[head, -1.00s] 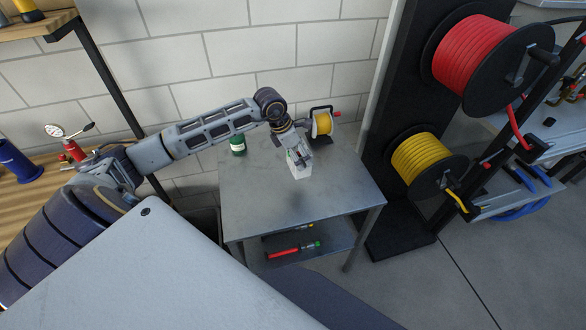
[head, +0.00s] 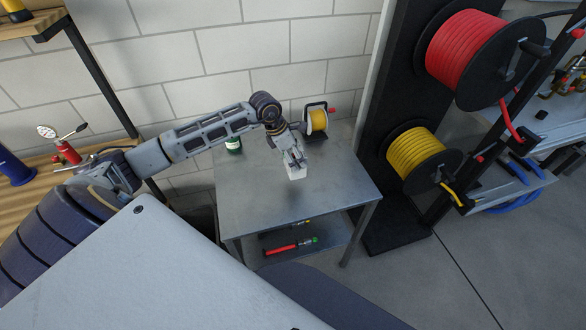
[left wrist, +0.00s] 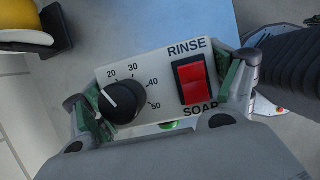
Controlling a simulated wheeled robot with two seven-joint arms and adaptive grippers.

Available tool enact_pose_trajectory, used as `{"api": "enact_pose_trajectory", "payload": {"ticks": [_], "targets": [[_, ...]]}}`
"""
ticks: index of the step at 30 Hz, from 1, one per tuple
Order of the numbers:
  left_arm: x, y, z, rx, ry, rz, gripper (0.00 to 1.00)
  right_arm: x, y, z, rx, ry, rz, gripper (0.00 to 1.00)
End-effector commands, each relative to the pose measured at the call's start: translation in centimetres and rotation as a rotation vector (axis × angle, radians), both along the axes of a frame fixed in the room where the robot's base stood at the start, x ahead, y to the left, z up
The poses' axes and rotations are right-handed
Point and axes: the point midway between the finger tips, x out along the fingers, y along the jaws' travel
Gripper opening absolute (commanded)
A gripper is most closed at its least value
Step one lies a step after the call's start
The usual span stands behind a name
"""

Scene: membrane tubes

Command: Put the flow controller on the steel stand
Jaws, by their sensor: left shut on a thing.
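The flow controller (left wrist: 140,62) is a pale box with a black dial and a red rocker switch marked RINSE and SOAP, facing the left wrist camera. In the head view it is a small white block (head: 297,174) over the middle of the steel stand (head: 255,205). My left gripper (head: 294,160) is shut on it; in the left wrist view the green-padded fingers (left wrist: 166,96) clasp its two ends. A dark shadow lies close by the block on the stand top. I cannot tell whether its base touches the top. My right gripper is not in view.
A red-and-green tool (head: 290,247) lies on the lower shelf. Red (head: 465,55) and yellow (head: 415,160) hose reels hang at right. The front top is clear.

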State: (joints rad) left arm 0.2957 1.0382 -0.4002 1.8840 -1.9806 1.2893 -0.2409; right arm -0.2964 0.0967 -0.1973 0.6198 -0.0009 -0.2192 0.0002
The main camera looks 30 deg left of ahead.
Motion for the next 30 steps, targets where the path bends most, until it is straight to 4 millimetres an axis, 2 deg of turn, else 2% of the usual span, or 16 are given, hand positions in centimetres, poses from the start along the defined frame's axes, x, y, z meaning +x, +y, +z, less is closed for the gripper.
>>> {"api": "enact_pose_trajectory", "payload": {"ticks": [7, 15, 23, 30], "targets": [[0.0, -0.1, -3.1, -0.003, 0.0, 0.0, 0.52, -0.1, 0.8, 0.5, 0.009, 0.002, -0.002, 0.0], [0.1, 0.0, -3.8, -0.001, -0.003, -0.001, 0.52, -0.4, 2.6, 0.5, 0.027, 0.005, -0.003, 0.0], [0.0, -0.1, -4.2, -0.001, -0.002, -0.001, 0.52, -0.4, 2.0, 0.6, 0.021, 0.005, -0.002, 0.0], [0.0, -0.1, -6.5, -0.002, -0.001, 0.001, 0.52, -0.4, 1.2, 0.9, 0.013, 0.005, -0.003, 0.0]]}}
